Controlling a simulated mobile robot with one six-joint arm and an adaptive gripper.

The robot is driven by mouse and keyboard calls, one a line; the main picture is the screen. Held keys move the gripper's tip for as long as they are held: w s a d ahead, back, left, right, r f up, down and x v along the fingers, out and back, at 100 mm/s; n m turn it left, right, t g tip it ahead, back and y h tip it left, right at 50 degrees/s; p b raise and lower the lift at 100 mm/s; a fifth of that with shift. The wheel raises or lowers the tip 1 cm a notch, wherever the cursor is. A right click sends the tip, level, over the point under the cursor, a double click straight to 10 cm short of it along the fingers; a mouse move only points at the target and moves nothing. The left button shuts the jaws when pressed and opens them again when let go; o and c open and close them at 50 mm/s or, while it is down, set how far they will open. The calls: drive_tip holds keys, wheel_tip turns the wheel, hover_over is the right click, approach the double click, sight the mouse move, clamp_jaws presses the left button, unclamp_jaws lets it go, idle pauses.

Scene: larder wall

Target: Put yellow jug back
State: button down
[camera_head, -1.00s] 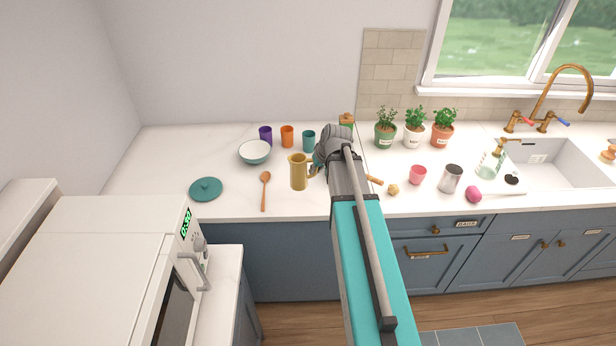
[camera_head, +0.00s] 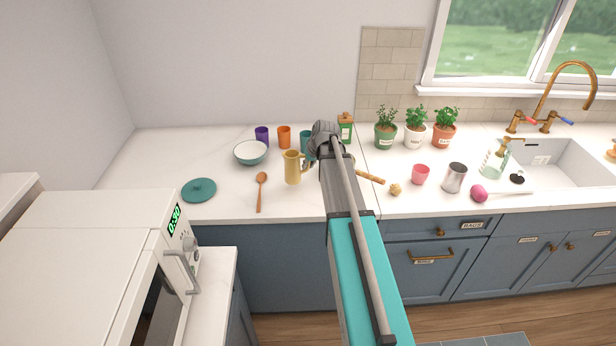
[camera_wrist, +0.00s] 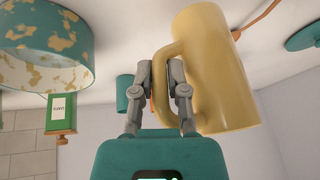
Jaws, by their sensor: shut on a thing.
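The yellow jug (camera_head: 292,168) is upright at the counter in the head view, just left of my gripper (camera_head: 312,166). In the wrist view the jug (camera_wrist: 217,75) appears upside down and large, with its handle between the fingers. My gripper (camera_wrist: 160,92) is shut on that handle. My arm hides part of the gripper in the head view. I cannot tell from the head view whether the jug's base touches the counter.
A wooden spoon (camera_head: 260,190) and a white-and-teal bowl (camera_head: 250,152) lie left of the jug. Purple (camera_head: 262,136), orange (camera_head: 284,137) and teal (camera_head: 306,142) cups stand behind. Bare counter lies in front of the jug.

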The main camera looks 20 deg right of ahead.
drive_tip(key=shift+f, duration=0.1)
idle(0.3)
drive_tip(key=shift+w+d+f+b, duration=0.15)
drive_tip(key=shift+w+f+b, duration=0.3)
drive_tip(key=shift+f+b, duration=1.5)
drive_tip(key=shift+f, duration=0.15)
drive_tip(key=c, duration=0.7)
unclamp_jaws()
drive_tip(key=shift+o, duration=0.2)
drive_tip(key=shift+r, duration=0.2)
drive_tip(key=p+v, duration=0.2)
drive_tip(key=v, duration=0.1)
drive_tip(key=shift+p, duration=0.35)
drive_tip(key=a+p+v, duration=0.1)
drive_tip(key=p+v, duration=0.7)
drive_tip(key=v, duration=0.1)
drive_tip(key=shift+d, duration=0.55)
